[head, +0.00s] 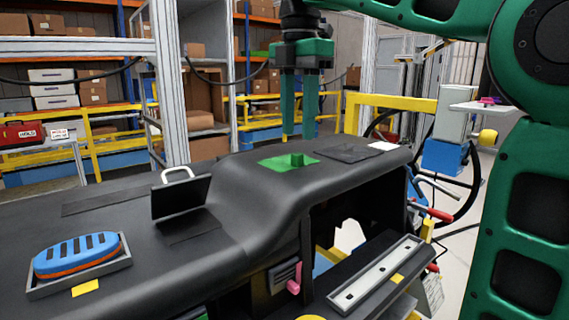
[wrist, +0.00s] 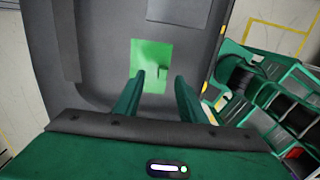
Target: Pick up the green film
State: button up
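The green film (head: 277,164) lies flat on the raised right part of the black dashboard (head: 240,215), with a small green tab standing up from its middle. In the wrist view the film (wrist: 148,55) is a bright green rectangle just beyond my fingertips, its tab to the right of its middle. My gripper (head: 299,135) points down above the film, its two green fingers apart and nothing between them. In the wrist view the gripper (wrist: 160,75) also shows its fingers spread. The fingertips look clear of the film, but the exact height is hard to tell.
A dark flat patch (head: 347,153) and a white label (head: 383,146) lie right of the film. On the left, a small upright black screen (head: 181,197) with a white handle and a blue striped sponge-like piece (head: 77,254) in a grey tray stand on the dashboard.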

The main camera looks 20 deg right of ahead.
aim_at(298, 153)
jog(key=shift+s+a+f, duration=0.1)
jog(key=shift+s+f, duration=0.15)
jog(key=shift+f, duration=1.1)
jog(key=shift+s+a+f, duration=0.1)
jog(key=shift+s+f, duration=0.1)
jog(key=shift+f, duration=1.1)
grip_shut()
